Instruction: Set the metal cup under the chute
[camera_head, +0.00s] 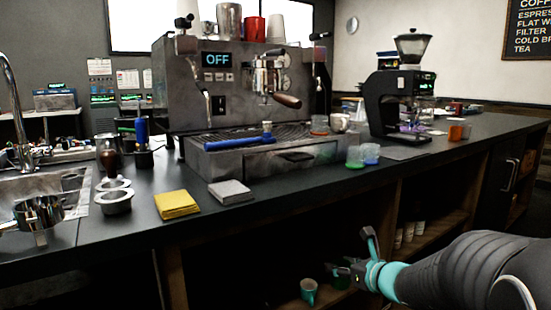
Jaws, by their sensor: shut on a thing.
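A small shiny metal cup (339,122) stands on the counter at the right end of the espresso machine. The coffee grinder (382,104) stands to its right; its chute is too small and dark to make out, above a purple-lit area. My gripper (352,258) is low at the right, in front of the open shelves and below the counter top. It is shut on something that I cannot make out. It is well apart from the metal cup.
The espresso machine (237,85), reading OFF, has a blue-handled tool (240,141) on its tray. Yellow cloths (177,204), grey cloths (230,191) and small green and blue-lidded containers (362,156) lie along the counter (300,196). A teal mug (308,291) is on the lower shelf beside my gripper.

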